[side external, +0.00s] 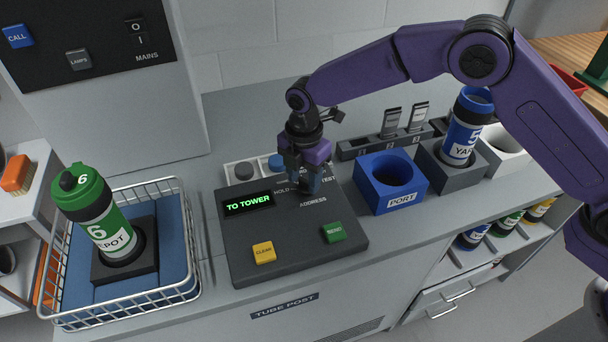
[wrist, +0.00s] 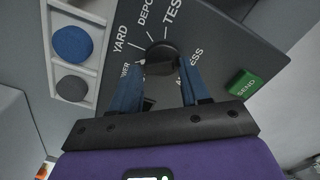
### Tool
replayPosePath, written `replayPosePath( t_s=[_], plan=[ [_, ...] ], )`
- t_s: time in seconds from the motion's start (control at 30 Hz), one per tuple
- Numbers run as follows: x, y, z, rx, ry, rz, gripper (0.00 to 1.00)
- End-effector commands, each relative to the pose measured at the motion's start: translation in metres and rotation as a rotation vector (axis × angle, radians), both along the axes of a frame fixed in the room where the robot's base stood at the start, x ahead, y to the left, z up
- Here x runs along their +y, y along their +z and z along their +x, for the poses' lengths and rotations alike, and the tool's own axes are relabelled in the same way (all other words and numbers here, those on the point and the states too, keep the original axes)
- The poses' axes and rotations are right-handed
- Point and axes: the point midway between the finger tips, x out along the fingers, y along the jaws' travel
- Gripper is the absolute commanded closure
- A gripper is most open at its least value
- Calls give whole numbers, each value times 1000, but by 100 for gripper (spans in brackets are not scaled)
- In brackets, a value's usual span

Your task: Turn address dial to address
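The address dial (wrist: 162,58) is a dark round knob on the sloped grey control panel (side external: 240,240). In the wrist view, printed labels for tower, yard, depot, test and address lie around it. My gripper (wrist: 163,66) points down at the dial, its two blue fingers apart, one on each side of the knob. Whether the fingers touch the knob cannot be told. In the side view my gripper (side external: 306,188) hides the dial and part of the labels. The panel display (side external: 248,203) reads "TO TOWER" in green. The dial's pointer direction is not clear.
A yellow clear button (side external: 264,252) and a green send button (side external: 333,232) sit on the panel. A blue port block (side external: 388,185) stands to the right, then a blue yard tube (side external: 461,140) in a grey holder.

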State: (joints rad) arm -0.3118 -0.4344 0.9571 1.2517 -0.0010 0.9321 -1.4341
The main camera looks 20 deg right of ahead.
Motion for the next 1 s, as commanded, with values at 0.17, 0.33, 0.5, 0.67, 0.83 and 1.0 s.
replayPosePath(
  t_s=[0.17, 0.33, 0.5, 0.67, 0.83, 1.0],
  plan=[
    [0, 0, 0, 0, 0, 0, 40],
    [0, 0, 0, 1, 0, 1, 40],
    [1, 14, 0, -1, 1, 2, 40],
    [1, 44, 0, -4, 1, 4, 40],
    [1, 80, 1, -4, 0, 4, 40],
    [0, 116, 1, -3, 0, 3, 40]
  ],
)
